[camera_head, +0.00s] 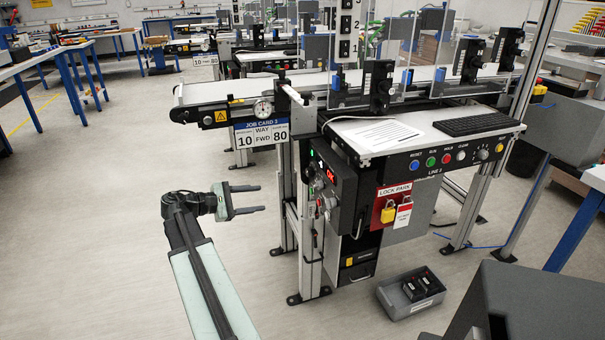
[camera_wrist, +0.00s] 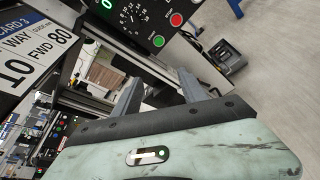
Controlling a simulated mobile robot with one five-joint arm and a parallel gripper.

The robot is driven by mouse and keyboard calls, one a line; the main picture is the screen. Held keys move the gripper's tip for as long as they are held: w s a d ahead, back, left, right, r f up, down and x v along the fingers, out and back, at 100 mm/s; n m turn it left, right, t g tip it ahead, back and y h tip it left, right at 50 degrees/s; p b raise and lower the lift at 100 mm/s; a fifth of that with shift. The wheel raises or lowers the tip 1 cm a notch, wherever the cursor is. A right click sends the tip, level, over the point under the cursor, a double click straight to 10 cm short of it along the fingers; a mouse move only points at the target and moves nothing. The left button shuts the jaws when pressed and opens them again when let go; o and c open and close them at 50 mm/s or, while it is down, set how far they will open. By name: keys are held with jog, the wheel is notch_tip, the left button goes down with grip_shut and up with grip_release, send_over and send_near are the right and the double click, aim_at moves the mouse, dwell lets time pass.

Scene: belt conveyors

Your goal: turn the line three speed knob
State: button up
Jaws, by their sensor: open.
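The job card (camera_head: 262,134) reading JOB CARD 3, 10, WAY, FWD 80 hangs from the conveyor's near end. It also shows in the wrist view (camera_wrist: 35,50), tilted. Below the conveyor is a dark control box (camera_head: 338,195) with small lights and knobs on its left face.
A conveyor leg (camera_head: 285,190) stands between my gripper and the box. A padlock board (camera_head: 396,205) and a grey bin (camera_head: 392,303) with dark items are to the right. A desk panel (camera_head: 455,155) has coloured buttons. Floor at left is clear.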

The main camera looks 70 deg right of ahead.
aim_at(307, 173)
jog(key=s+d+r+g, duration=0.1)
jog(key=s+d+r, duration=0.1)
jog(key=s+d, duration=0.1)
jog(key=s+d+r+g, duration=0.1)
jog(key=s+d, duration=0.3)
jog(key=s, duration=0.1)
jog(key=s+d+r+g, duration=0.1)
jog(key=s+d+r, duration=0.1)
jog(key=s+d, duration=0.1)
jog(key=shift+s+d+r+h, duration=0.2)
jog(key=shift+s+r+h, duration=0.15)
jog(key=shift+s, duration=0.2)
grip_shut()
